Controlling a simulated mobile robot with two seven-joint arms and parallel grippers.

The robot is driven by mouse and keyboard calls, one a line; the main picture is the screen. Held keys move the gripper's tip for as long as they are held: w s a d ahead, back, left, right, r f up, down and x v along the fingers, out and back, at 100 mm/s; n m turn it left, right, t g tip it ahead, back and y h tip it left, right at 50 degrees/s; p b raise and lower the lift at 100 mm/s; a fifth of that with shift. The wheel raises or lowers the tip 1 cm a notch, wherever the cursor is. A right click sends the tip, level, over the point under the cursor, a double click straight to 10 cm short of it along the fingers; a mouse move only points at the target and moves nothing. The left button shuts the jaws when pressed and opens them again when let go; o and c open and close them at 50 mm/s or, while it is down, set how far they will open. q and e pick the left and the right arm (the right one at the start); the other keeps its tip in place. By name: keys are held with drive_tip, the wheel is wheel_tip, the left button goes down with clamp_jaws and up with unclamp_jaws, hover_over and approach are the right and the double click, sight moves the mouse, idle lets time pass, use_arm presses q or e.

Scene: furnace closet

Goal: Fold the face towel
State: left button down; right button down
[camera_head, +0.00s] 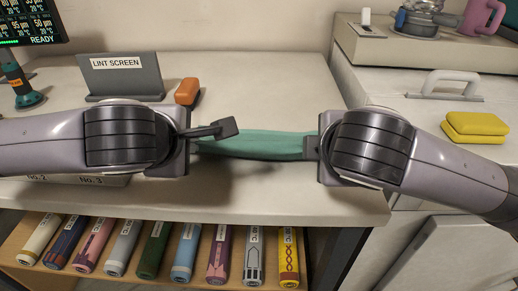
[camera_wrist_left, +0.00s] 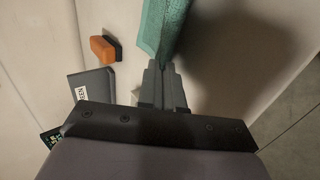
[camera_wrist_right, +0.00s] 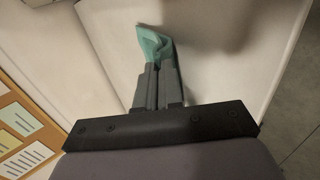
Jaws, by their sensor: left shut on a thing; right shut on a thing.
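The teal face towel (camera_head: 255,145) is stretched between my two grippers above the white counter (camera_head: 275,95). My left gripper (camera_head: 212,131) is shut on the towel's left end. In the left wrist view the towel (camera_wrist_left: 163,25) runs up from the closed fingertips (camera_wrist_left: 163,66). My right gripper (camera_head: 309,147) is shut on the towel's right end. In the right wrist view a bunched corner of the towel (camera_wrist_right: 154,42) sticks out past the closed fingertips (camera_wrist_right: 155,68). The towel hangs as a narrow band with a shadow under it. Its far side is hidden.
A grey lint screen holder (camera_head: 120,76) and an orange block (camera_head: 187,91) stand at the back left. A yellow sponge-like block (camera_head: 474,127) lies on the right surface by a white handle (camera_head: 450,80). Several coloured tubes (camera_head: 155,250) lie on the shelf below the counter's front edge.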

use_arm(q)
drive_tip(key=shift+s+f+t, duration=0.5)
drive_tip(key=shift+s+t, duration=0.05)
drive_tip(key=shift+t, duration=0.05)
use_arm(e)
drive_tip(key=shift+s+f+t, duration=0.45)
drive_tip(key=shift+s+t, duration=0.1)
drive_tip(key=shift+t, duration=0.05)
use_arm(q)
drive_tip(key=c, duration=1)
unclamp_jaws()
use_arm(e)
drive_tip(key=c, duration=1)
unclamp_jaws()
use_arm(q)
drive_tip(key=s+r, duration=0.6)
drive_tip(key=r, duration=0.3)
use_arm(e)
drive_tip(key=s+r, duration=0.6)
drive_tip(key=r, duration=0.3)
use_arm(q)
drive_tip(key=shift+s, duration=0.1)
use_arm(e)
drive_tip(key=shift+s, duration=0.1)
